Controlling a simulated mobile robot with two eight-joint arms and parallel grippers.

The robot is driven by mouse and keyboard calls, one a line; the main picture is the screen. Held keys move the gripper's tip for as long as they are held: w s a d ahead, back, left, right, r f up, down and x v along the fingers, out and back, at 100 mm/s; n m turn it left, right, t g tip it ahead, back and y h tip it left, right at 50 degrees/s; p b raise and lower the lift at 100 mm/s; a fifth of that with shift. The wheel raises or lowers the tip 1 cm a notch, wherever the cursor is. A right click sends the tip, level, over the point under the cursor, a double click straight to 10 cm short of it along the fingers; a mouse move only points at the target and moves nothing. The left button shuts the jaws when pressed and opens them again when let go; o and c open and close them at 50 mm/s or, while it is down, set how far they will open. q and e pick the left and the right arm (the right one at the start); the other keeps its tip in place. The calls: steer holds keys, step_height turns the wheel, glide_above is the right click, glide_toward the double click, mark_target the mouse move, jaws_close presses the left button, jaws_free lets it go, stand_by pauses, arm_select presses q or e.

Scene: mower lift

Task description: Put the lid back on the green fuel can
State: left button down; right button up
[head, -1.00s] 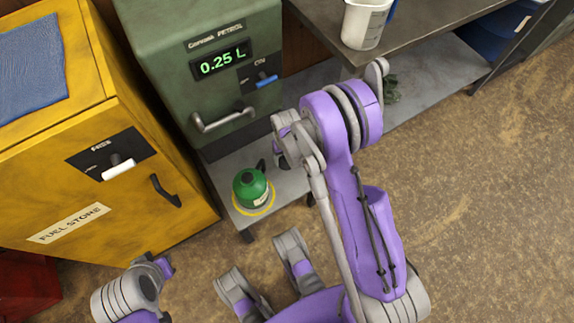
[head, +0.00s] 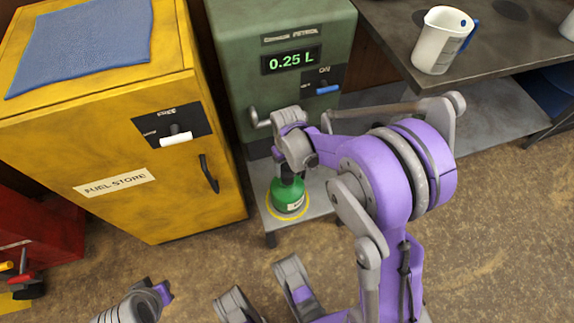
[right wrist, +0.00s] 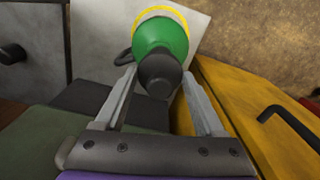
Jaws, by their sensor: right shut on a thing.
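The green fuel can (head: 289,196) stands upright on a yellow ring on the low grey shelf under the petrol dispenser. In the right wrist view the can (right wrist: 160,35) shows with a black loop at its side. My right gripper (head: 289,166) is directly above the can, pointing down. In the right wrist view its fingers (right wrist: 160,74) are on either side of the black lid (right wrist: 160,78), shut on it. The lid lines up with the can's top; whether it touches the neck I cannot tell. My left gripper's fingers do not show.
The green petrol dispenser (head: 280,60) reads 0.25 L and has a handle close to my right wrist. The yellow fuel store (head: 90,110) stands at the left with a blue cloth (head: 80,45) on top. A white jug (head: 436,45) stands on the bench (head: 385,30) at right.

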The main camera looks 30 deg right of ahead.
step_height(320, 180, down, 5)
steer(key=b, duration=0.3)
steer(key=shift+f+b, duration=0.15)
steer(key=shift+b, duration=0.25)
steer(key=shift+f, duration=0.15)
stand_by(1.4)
stand_by(0.7)
steer(key=o, duration=1.3)
steer(key=shift+r+p, duration=2.7)
steer(key=shift+r, duration=0.85)
